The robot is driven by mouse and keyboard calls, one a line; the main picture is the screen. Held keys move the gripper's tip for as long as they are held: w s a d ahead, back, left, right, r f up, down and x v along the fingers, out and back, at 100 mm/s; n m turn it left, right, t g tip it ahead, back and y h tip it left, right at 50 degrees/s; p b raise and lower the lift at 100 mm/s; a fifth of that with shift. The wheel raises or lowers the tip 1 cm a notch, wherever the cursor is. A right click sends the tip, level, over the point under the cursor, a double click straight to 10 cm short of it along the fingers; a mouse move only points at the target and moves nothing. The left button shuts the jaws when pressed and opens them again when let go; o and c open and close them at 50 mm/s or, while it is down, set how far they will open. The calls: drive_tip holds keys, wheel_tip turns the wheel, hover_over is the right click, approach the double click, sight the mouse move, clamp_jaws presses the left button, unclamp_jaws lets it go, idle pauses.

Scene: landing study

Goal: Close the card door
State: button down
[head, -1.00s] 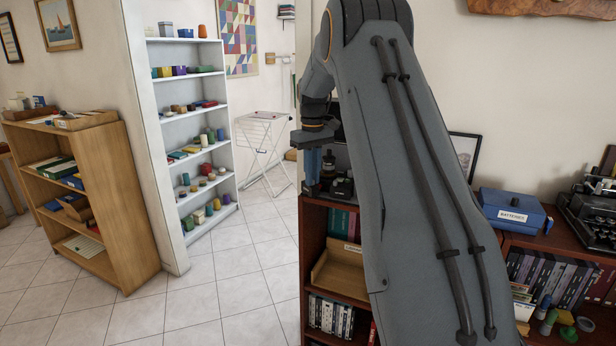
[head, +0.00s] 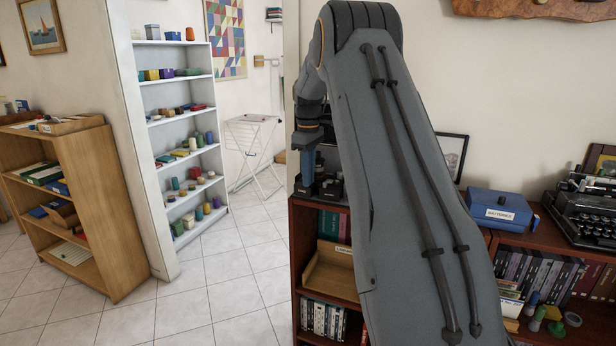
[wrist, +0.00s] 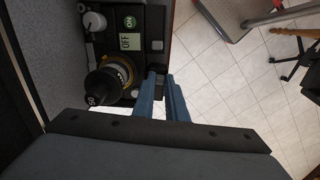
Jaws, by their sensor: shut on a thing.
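A black device (wrist: 119,38) with a dark round barrel, a pale label marked OFF and a green one marked ON lies below my gripper in the wrist view. In the head view dark gear (head: 328,186) stands on the shelf top, partly hidden by my arm. My gripper (wrist: 159,77) has its blue fingers close together at the device's lower right edge. The fingers are shut on a small dark part there (wrist: 157,68), which looks like the card door; its angle is hard to tell. In the head view my gripper (head: 307,186) points down at the left end of the shelf top.
The dark red bookshelf (head: 292,262) bears the gear, with a blue batteries box (head: 500,207) and a typewriter (head: 583,212) to the right. Open tiled floor (wrist: 222,72) lies beyond the shelf edge. A wooden shelf (head: 117,215) and a white shelf (head: 216,140) stand left.

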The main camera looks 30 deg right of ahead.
drive_tip(key=c, duration=1.8)
unclamp_jaws()
drive_tip(key=shift+o, duration=0.2)
drive_tip(key=shift+a, duration=0.1)
